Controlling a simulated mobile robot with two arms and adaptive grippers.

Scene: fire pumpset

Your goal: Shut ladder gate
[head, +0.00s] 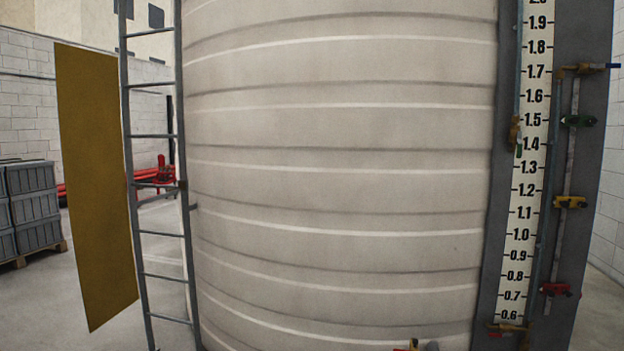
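The ladder gate looks to be the flat yellow panel (95,185) at the left. It stands swung out to the left of the grey ladder (160,234), its right edge close to the ladder's left rail. The ladder's rungs are uncovered. The ladder runs up the left side of a large ribbed pale tank (340,190). A small dark fitting sits on the ladder's right rail at mid height; I cannot tell if it is a latch. Neither of my grippers shows in the head view.
A level gauge board (522,190) with numbers stands right of the tank, beside coloured valves (570,202). Grey crates (34,206) on a pallet stand at the far left. Red pipework (160,172) lies behind the ladder. Floor at lower left looks clear.

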